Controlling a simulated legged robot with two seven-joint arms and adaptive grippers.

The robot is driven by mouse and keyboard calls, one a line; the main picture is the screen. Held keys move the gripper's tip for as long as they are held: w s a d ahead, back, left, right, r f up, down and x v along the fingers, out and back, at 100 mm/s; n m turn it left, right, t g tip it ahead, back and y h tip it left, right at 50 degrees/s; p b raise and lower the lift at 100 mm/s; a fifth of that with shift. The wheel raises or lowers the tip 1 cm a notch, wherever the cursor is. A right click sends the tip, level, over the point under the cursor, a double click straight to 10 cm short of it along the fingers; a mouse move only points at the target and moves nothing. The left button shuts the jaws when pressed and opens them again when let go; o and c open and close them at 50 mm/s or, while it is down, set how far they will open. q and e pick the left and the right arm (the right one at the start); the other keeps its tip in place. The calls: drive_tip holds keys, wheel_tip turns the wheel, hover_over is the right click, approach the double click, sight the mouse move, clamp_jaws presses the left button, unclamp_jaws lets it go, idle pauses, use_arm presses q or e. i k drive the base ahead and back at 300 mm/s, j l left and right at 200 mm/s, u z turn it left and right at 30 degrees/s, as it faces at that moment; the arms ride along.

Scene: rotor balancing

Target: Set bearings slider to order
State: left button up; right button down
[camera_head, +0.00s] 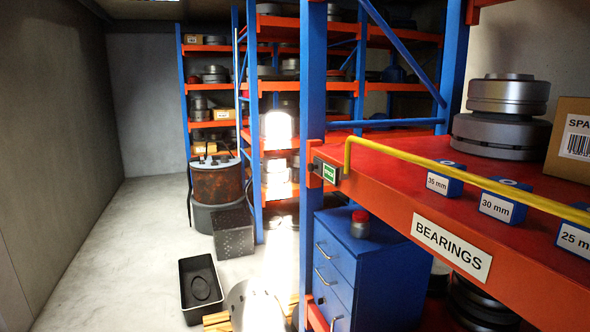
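A red shelf (420,190) with a white "BEARINGS" label (452,246) on its front edge fills the right side. Blue blocks stand on it, marked 35 mm (440,184), 30 mm (497,207) and 25 mm (574,238); the last is cut by the picture edge. A yellow rail (430,164) runs along the shelf front, passing in front of the blocks. I cannot tell which part is the slider. Neither of my grippers is in view.
Stacked metal discs (508,105) and a cardboard box (571,140) stand behind the blocks. A blue drawer cabinet (365,268) stands below. A black bin (201,288) and a rusty drum (217,182) stand on the floor. The floor at left is clear.

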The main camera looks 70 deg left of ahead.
sight(317, 166)
drive_tip(key=u, duration=1.95)
